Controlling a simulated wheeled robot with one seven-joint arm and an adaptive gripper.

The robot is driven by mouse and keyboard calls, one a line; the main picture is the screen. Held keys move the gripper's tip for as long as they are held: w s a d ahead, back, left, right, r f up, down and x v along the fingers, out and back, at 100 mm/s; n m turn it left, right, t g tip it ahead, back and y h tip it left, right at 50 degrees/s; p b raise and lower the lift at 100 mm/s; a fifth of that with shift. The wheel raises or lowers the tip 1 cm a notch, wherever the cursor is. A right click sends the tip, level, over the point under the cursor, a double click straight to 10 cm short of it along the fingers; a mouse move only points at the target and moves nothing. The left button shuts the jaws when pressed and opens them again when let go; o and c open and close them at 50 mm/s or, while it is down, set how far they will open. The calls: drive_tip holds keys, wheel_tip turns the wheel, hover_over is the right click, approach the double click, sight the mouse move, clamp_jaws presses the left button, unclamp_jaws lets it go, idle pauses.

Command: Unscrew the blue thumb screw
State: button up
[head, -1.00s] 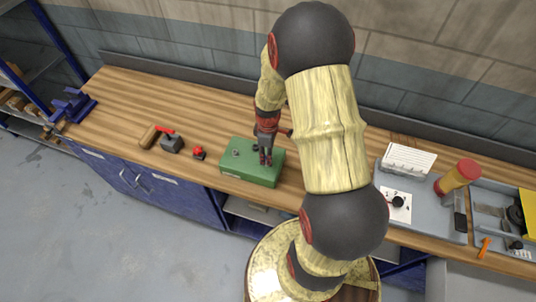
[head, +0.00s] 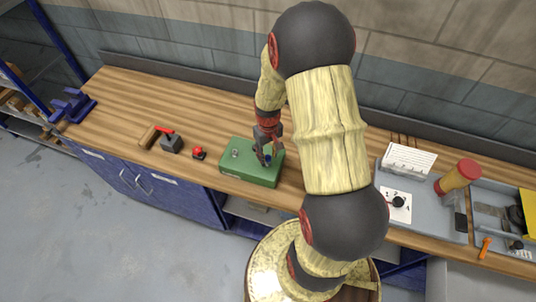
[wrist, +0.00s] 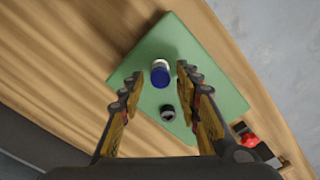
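The blue thumb screw (wrist: 160,76) stands on a green box (wrist: 207,70) on the workbench, with a pale band below its blue head. In the wrist view it lies between my two spread fingers, with a gap on each side. My gripper (wrist: 158,76) is open and holds nothing. In the head view my gripper (head: 266,159) is over the right half of the green box (head: 245,173), and a bit of the blue screw (head: 268,157) shows by the fingers. How far the fingertips are above the box is hard to tell.
A grey round fitting (wrist: 168,114) is on the same box, close to the screw. Left of the box are a red button (head: 199,153) and a dark block with a red lever (head: 171,143). A grey tray (head: 428,222) lies right. The bench's left back is clear.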

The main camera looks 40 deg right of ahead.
drive_tip(key=m, duration=0.6)
drive_tip(key=shift+c, duration=1.4)
clamp_jaws()
drive_tip(key=n, duration=0.3)
drive_tip(key=shift+n, duration=0.6)
